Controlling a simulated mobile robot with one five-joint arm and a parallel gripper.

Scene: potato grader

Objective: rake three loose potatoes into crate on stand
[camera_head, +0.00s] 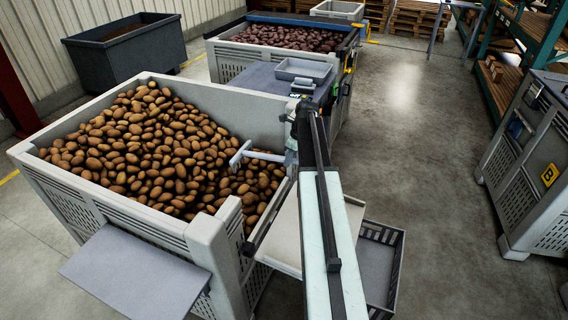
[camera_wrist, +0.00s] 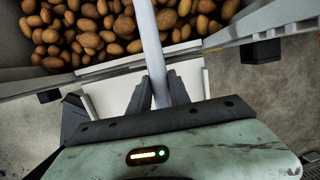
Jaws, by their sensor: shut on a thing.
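A large grey bin (camera_head: 120,230) full of brown potatoes (camera_head: 150,140) stands at the left. A pale rake (camera_head: 240,154) has its crossbar over the potatoes near the bin's right side. My gripper (camera_wrist: 158,98) is shut on the rake's handle (camera_wrist: 152,45), which runs up over the bin's edge in the wrist view. A black mesh-sided crate (camera_head: 398,265) sits to the right below, partly hidden by my arm. A white sloping board (camera_head: 286,235) lies between bin and crate. I cannot single out three loose potatoes; no potatoes show in the visible part of the crate.
A grey shelf (camera_head: 135,275) juts from the bin's front. Behind stand a bin of dark red potatoes (camera_head: 290,38) and a table with a grey tray (camera_head: 303,69). The floor (camera_head: 420,130) between is clear.

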